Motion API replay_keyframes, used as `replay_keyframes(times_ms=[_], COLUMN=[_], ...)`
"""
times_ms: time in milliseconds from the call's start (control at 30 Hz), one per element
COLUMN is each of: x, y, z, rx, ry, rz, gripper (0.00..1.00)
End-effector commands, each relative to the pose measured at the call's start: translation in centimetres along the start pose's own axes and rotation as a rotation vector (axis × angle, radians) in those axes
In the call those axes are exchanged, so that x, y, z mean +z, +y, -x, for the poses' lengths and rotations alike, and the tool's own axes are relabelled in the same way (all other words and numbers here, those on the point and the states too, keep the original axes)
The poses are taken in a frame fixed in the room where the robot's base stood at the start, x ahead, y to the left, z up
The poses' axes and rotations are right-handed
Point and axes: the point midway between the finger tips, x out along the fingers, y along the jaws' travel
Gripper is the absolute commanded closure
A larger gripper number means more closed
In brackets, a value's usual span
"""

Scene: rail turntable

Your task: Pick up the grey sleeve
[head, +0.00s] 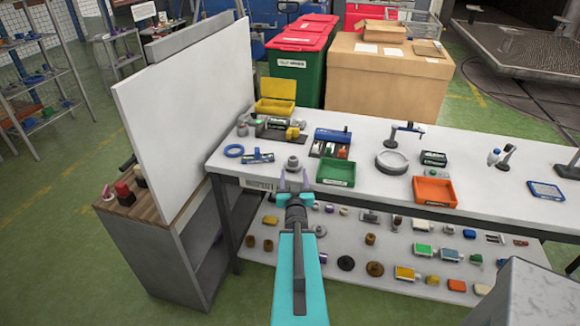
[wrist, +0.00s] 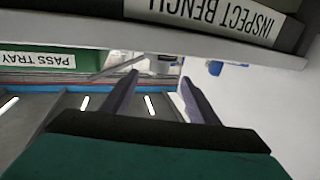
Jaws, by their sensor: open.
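A small grey round part (head: 293,163), which looks like the grey sleeve, stands on the white bench top (head: 330,197) near its front edge, left of the green tray. My gripper (head: 293,181) is open and empty in front of the bench edge, just short of this part in the head view. In the wrist view the two fingertips (wrist: 159,78) are apart, with a grey shape (wrist: 164,63) between and beyond them. The wrist view is upside down, and most of that shape is hidden by the bench edge and label strip.
A green pass tray (head: 335,172) stands right of the grey part, with an orange tray (head: 434,191) further right. A blue ring (head: 234,150) lies to the left. A white upright panel (head: 185,100) stands left of the bench. A lower shelf (head: 340,252) holds several small parts.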

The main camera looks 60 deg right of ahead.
Motion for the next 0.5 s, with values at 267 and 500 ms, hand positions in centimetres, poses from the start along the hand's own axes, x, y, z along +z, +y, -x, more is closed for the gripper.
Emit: replay_keyframes(times_ms=[267,500], x=[0.1,0.3], y=[1.3,1.7], z=[-0.1,-0.3], rx=[0.019,0.022], ry=[0.0,0.0], rz=[-0.009,-0.008], gripper=[0.45,0.45])
